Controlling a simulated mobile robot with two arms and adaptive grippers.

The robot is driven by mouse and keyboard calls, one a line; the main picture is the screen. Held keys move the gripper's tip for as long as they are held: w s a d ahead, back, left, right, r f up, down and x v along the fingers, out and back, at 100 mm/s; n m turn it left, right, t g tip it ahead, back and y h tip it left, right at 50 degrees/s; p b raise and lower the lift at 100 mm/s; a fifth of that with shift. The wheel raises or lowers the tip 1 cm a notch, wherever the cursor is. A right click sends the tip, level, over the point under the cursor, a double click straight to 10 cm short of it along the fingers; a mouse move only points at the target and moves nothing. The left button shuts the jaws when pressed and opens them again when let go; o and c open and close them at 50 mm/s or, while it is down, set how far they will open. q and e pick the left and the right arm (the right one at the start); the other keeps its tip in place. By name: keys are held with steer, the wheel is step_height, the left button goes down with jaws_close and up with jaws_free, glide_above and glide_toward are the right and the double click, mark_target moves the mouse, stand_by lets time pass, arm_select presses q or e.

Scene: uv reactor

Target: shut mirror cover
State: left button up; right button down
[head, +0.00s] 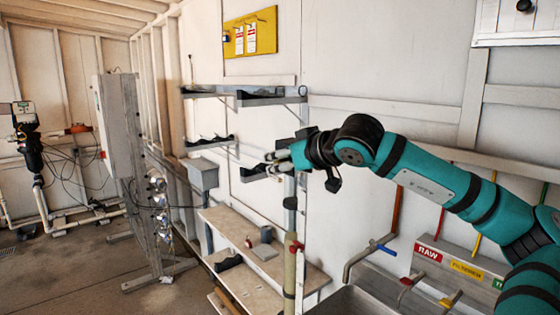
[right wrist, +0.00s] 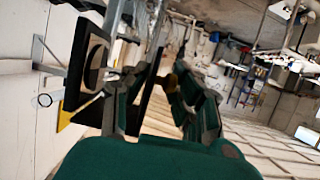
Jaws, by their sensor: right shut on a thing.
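My right gripper (head: 277,163) is at the wall shelves, beside the end of a lower shelf. In the right wrist view, my right gripper (right wrist: 156,88) has its dark green and black fingers around a thin dark panel (right wrist: 152,88). This panel may be the mirror cover, but I cannot tell for sure. Left of the fingers in that view is a black frame (right wrist: 96,58) with a pale rounded face. Its link to the panel is hidden by the finger. In the head view, the gripper and its small size hide the held thing. My left gripper is not in view.
An upper shelf (head: 225,92) hangs above the gripper. A grey box (head: 201,173) is mounted to its left. Below are a wooden bench (head: 222,222) and an upright pipe (head: 290,265). A tall cabinet (head: 117,112) stands at left. Floor (head: 60,275) at lower left is clear.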

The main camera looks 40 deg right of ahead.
steer(key=shift+a+f, duration=0.15)
steer(key=shift+f, duration=0.25)
steer(key=c, duration=1.4)
jaws_free()
steer(key=shift+c, duration=0.2)
steer(key=o, duration=0.3)
steer(key=shift+a+r, duration=0.15)
steer(key=shift+r, duration=0.05)
steer(key=shift+d, duration=0.2)
steer(key=shift+r, duration=0.15)
steer(key=shift+s+r, duration=0.2)
steer(key=shift+s, duration=0.25)
steer(key=v, duration=1.1)
steer(key=shift+f, duration=0.1)
